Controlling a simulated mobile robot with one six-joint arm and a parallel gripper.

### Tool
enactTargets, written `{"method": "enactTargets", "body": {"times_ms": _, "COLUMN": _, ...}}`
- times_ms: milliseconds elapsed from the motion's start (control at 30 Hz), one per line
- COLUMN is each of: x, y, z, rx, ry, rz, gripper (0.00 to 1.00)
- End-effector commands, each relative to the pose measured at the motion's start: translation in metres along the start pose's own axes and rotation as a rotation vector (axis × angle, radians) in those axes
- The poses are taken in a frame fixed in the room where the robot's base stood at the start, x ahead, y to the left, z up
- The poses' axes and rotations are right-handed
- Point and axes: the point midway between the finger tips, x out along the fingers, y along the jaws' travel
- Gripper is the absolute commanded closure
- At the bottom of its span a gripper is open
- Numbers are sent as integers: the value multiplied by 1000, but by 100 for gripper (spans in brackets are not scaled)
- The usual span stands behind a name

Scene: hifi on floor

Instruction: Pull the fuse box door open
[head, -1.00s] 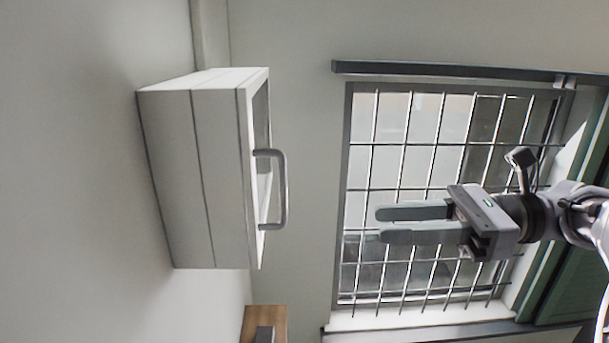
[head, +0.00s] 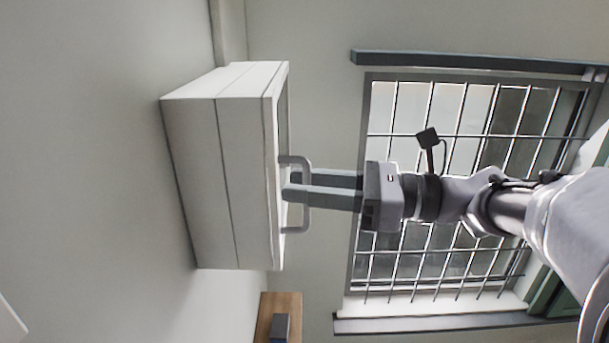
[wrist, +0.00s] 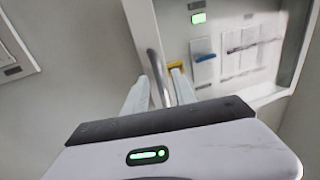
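The fuse box (head: 215,165) is a white box on the wall at the left of the head view. Its door (head: 276,115) looks shut against the box front. A grey U-shaped handle (head: 304,215) stands out from the door, and it also shows in the wrist view (wrist: 155,70). My gripper (head: 290,185) reaches in from the right with its fingertips at the handle. In the wrist view the handle bar lies between my two fingers (wrist: 160,92), which look apart around it. Whether they touch the bar is hard to see.
In the wrist view, coloured switches and labels (wrist: 205,55) show inside the box front. A barred window (head: 440,240) is behind my arm. A wooden piece with a dark object (head: 280,325) is below the box.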

Motion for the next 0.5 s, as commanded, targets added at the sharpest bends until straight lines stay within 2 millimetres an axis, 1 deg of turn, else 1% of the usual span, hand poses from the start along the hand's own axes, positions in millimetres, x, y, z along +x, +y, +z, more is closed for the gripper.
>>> {"method": "enactTargets", "body": {"times_ms": 200, "x": 1, "y": 0, "z": 0, "rx": 0, "ry": 0, "rz": 0, "gripper": 68}}
{"method": "enactTargets", "body": {"times_ms": 233, "x": 1, "y": 0, "z": 0, "rx": 0, "ry": 0, "rz": 0, "gripper": 70}}
{"method": "enactTargets", "body": {"times_ms": 300, "x": 0, "y": 0, "z": 0, "rx": 0, "ry": 0, "rz": 0, "gripper": 83}}
{"method": "enactTargets", "body": {"times_ms": 400, "x": 0, "y": 0, "z": 0, "rx": 0, "ry": 0, "rz": 0, "gripper": 100}}
{"method": "enactTargets", "body": {"times_ms": 500, "x": 0, "y": 0, "z": 0, "rx": 0, "ry": 0, "rz": 0, "gripper": 100}}
